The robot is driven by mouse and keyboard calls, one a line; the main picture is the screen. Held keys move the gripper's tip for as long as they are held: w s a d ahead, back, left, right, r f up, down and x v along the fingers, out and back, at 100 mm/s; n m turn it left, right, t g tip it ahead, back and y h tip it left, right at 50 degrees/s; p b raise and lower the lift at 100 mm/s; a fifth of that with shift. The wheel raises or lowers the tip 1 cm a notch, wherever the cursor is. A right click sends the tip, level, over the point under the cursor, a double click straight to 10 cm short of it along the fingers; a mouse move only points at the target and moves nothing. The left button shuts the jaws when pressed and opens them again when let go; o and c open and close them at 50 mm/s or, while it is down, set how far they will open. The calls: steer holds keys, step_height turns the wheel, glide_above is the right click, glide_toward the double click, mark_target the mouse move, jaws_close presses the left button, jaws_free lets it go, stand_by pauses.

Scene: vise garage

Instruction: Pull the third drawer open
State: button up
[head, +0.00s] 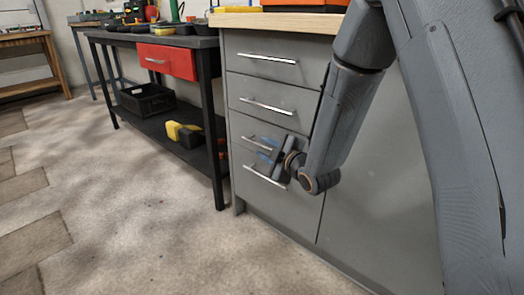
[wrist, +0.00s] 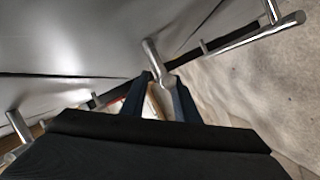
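The third drawer (head: 236,141) is a grey front in the cabinet, third from the top, and looks flush with the fronts around it. Its silver bar handle (head: 250,139) is partly covered by my gripper (head: 266,151) in the head view. In the wrist view, a silver handle (wrist: 153,53) runs down between the two dark blue fingers of my gripper (wrist: 161,80). The fingers stand apart on either side of it, with what looks like a small gap. Whether they touch the bar is hard to see.
Other handles sit above at the second drawer (head: 266,105) and below at the fourth drawer (head: 264,179). A dark workbench (head: 209,90) with a red drawer (head: 168,61) stands left of the cabinet. The floor (head: 130,215) in front is clear.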

steer(key=shift+b+x, duration=0.35)
steer(key=shift+x, duration=0.95)
jaws_close()
steer(key=shift+s, duration=0.1)
